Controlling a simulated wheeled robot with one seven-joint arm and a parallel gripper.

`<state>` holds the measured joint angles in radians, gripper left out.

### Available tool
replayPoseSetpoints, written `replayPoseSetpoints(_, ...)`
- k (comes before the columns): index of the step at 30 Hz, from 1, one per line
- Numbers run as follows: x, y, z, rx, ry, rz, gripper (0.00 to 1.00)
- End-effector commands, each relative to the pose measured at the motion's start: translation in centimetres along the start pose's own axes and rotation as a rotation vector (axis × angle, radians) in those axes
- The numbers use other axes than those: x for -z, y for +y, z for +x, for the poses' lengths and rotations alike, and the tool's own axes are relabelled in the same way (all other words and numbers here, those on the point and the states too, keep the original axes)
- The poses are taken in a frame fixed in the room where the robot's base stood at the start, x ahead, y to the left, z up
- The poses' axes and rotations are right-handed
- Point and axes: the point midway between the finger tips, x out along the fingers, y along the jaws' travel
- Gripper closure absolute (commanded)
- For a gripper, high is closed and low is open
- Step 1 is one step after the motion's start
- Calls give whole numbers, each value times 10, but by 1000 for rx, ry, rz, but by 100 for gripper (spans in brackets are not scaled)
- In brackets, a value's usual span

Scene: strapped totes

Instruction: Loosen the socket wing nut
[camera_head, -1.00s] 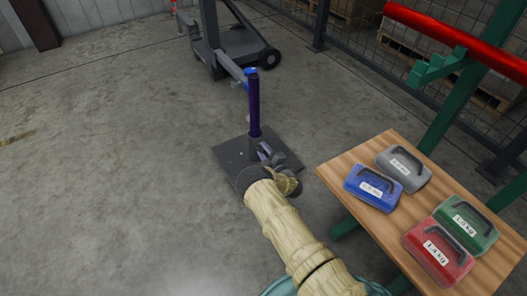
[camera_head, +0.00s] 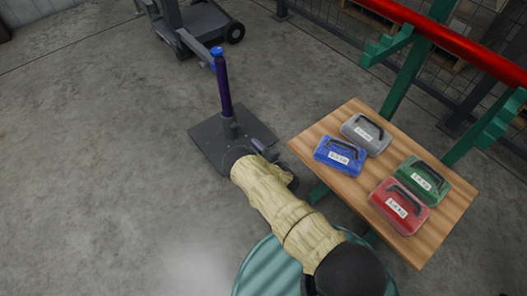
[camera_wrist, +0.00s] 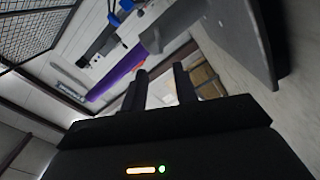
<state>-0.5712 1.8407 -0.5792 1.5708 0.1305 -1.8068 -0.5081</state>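A dark purple post (camera_head: 225,88) stands upright in a short grey socket (camera_head: 230,127) on a square dark baseplate (camera_head: 207,137). In the wrist view the purple post (camera_wrist: 118,80) and the grey socket (camera_wrist: 172,26) lie beyond my fingers, with the baseplate (camera_wrist: 243,32) at upper right. I cannot make out the wing nut clearly in either view. My gripper (camera_wrist: 160,82) has its two fingers apart with nothing seen between them. In the head view it is low beside the socket, on the near right side, mostly hidden by my arm.
A wooden table (camera_head: 297,146) at right carries a blue case (camera_head: 340,156), a grey case (camera_head: 366,134), a green case (camera_head: 422,180) and a red case (camera_head: 399,206). A grey wheeled trolley (camera_head: 190,30) stands behind the post. The floor at left is clear.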

Motion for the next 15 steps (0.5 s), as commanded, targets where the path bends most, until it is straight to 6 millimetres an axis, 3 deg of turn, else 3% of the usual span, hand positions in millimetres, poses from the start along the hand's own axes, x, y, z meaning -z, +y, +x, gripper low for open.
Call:
replayPoseSetpoints(6, 0, 3, -40, 2, -3, 1, 71)
replayPoseSetpoints(15, -1, 0, -54, 0, -1, 0, 71)
